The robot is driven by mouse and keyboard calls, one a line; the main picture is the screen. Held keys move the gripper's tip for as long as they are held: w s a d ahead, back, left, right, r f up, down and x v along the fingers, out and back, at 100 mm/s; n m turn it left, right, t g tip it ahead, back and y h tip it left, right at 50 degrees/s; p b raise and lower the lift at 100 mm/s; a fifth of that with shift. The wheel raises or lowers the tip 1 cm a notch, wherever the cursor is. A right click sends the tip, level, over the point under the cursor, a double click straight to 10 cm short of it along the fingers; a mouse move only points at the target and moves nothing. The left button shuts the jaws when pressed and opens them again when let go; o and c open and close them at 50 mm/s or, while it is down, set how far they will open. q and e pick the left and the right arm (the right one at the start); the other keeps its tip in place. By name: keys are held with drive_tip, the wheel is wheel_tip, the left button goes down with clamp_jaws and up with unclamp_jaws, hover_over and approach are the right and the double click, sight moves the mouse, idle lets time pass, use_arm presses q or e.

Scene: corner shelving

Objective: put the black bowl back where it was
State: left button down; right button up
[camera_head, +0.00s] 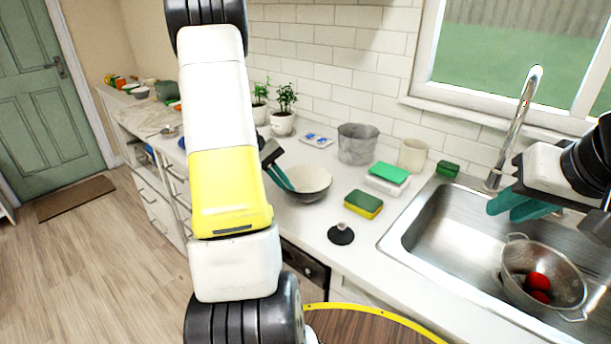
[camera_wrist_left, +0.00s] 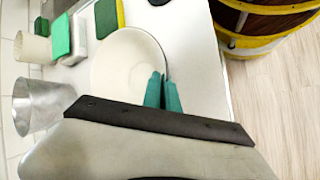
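A bowl (camera_head: 309,184) with a cream inside and a darker grey outside sits upright on the white counter; its inside also shows in the left wrist view (camera_wrist_left: 122,62). My left gripper (camera_head: 283,180) is at the bowl's left rim. In the left wrist view its teal fingers (camera_wrist_left: 163,92) are close together with the rim between them, so it looks shut on the bowl. My left arm hides part of the counter left of the bowl. My right gripper (camera_head: 522,205) hangs over the sink; its fingers overlap in view and the gap cannot be judged.
Near the bowl are a metal pot (camera_head: 357,145), a yellow-green sponge (camera_head: 363,205), a green sponge on a white block (camera_head: 388,173), a cup (camera_head: 412,154) and a black stopper (camera_head: 341,235). The sink (camera_head: 425,235) holds a colander (camera_head: 515,265) with red items. Potted plants (camera_head: 283,122) stand behind.

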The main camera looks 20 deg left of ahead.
use_arm(q)
drive_tip(key=shift+f, duration=0.1)
drive_tip(key=c, duration=1.6)
unclamp_jaws()
drive_tip(key=shift+c, duration=0.2)
